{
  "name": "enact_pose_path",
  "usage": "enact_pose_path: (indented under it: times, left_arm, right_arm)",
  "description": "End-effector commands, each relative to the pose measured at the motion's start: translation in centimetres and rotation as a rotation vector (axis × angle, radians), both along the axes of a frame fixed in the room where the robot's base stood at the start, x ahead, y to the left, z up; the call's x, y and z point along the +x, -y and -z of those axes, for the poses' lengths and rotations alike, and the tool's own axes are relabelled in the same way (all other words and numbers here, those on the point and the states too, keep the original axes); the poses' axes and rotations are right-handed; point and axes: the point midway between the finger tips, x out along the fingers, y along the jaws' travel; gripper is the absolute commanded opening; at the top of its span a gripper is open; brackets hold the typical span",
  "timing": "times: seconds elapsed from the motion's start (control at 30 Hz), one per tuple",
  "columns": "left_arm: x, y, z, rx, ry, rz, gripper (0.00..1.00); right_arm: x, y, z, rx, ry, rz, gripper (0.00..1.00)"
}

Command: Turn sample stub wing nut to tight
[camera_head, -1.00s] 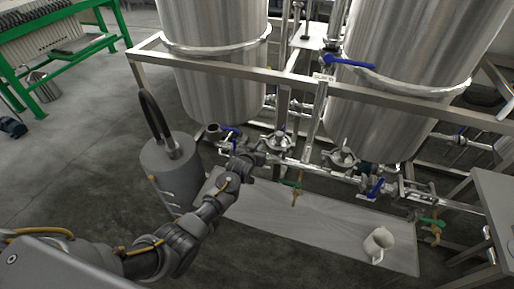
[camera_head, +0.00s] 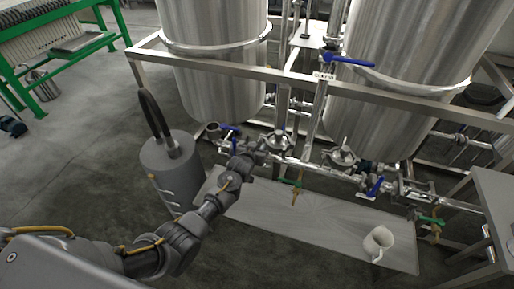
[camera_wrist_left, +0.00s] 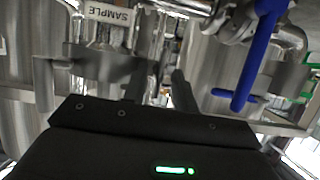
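A white SAMPLE label (camera_wrist_left: 108,13) hangs at the upper left of the left wrist view, among shiny pipe fittings. The wing nut cannot be picked out for sure; it is small or hidden by the gripper. My left gripper (camera_head: 256,153) reaches to the pipework below the left tank. In the left wrist view its two dark fingers (camera_wrist_left: 159,85) stand apart, with shiny metal fittings visible in the gap. Whether they touch anything is unclear. My right gripper is not in view.
A blue valve handle (camera_wrist_left: 257,55) is close on the right in the left wrist view. A grey cylinder (camera_head: 168,165) with a black hose stands left of my forearm. A white jug (camera_head: 378,243) sits on the pale floor plate (camera_head: 300,232). A frame rail (camera_head: 300,83) crosses the tanks.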

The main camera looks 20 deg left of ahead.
Motion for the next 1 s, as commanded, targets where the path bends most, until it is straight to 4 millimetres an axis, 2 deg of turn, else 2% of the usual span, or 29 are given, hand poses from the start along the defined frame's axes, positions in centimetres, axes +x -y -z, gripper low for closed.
enact_pose_path:
  times: [0.13,0.27,0.53,0.77,1.0]
  left_arm:
    - [0.0,-0.1,0.0,-0.023,-0.001,0.0,0.28]
    - [0.0,-0.3,0.1,-0.117,-0.007,-0.001,0.28]
    - [0.1,-0.6,0.6,-0.522,-0.032,0.0,0.28]
    - [0.1,-0.9,1.3,-0.923,-0.057,0.0,0.28]
    - [0.1,-1.0,1.8,-1.342,-0.081,0.001,0.28]
  right_arm:
    - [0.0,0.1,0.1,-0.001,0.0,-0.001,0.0]
    - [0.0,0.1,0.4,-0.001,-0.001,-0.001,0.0]
    - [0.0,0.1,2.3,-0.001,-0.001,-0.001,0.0]
    - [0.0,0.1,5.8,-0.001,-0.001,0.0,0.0]
    - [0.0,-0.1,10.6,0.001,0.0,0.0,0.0]
